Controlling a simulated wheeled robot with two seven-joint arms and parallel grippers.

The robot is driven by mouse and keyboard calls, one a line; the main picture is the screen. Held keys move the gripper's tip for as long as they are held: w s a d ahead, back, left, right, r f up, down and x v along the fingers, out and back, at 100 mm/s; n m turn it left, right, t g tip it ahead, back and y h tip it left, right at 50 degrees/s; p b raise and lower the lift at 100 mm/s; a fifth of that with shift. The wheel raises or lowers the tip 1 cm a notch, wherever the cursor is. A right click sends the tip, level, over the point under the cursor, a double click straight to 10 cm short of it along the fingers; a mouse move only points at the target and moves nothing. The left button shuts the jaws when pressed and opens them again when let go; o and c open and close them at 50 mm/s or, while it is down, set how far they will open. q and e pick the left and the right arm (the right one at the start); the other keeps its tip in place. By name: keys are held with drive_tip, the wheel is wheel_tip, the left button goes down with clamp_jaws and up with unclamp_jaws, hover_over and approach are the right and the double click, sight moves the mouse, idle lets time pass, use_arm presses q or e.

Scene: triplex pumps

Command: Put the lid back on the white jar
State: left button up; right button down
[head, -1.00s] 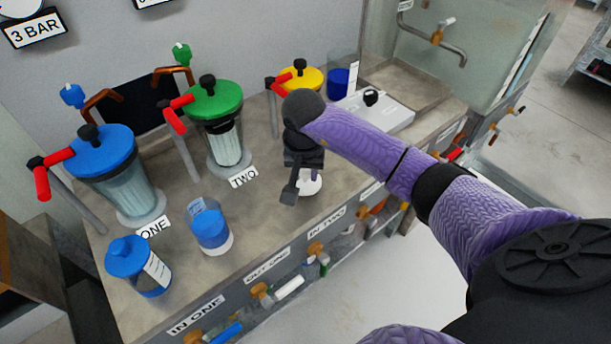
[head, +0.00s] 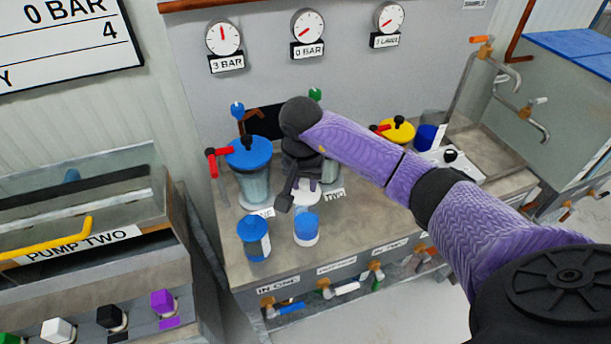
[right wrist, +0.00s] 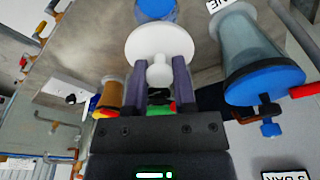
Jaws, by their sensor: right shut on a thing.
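A white lid with a small round knob (right wrist: 160,45) is held by its knob between the fingers of my right gripper (right wrist: 158,75) in the right wrist view. In the head view my right gripper (head: 302,190) hangs over the bench, and a little of the white lid shows beneath it. An open-looking jar with a white bottom and blue contents (head: 306,229) stands upright just in front of and below the gripper. The lid is apart from this jar in the head view. In the wrist view a blue part (right wrist: 155,10) shows just beyond the lid. My left gripper is not in view.
A blue-lidded jar (head: 254,238) stands to the left of the open one. A blue-topped canister (head: 250,155) with a red handle stands behind. The green-topped canister is mostly hidden by my arm. A yellow-topped canister (head: 397,130) is further right. The bench front (head: 340,272) carries valves.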

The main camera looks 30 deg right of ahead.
drive_tip(key=shift+d+f, duration=0.15)
drive_tip(key=shift+f, duration=0.25)
wheel_tip(320, 180, down, 5)
drive_tip(key=b, duration=0.4)
drive_tip(key=shift+d+f, duration=0.1)
drive_tip(key=shift+d, duration=0.05)
drive_tip(key=shift+f+b, duration=0.3)
drive_tip(key=shift+b, duration=0.15)
drive_tip(key=shift+f+b, duration=0.15)
drive_tip(key=shift+b, duration=0.15)
idle(0.7)
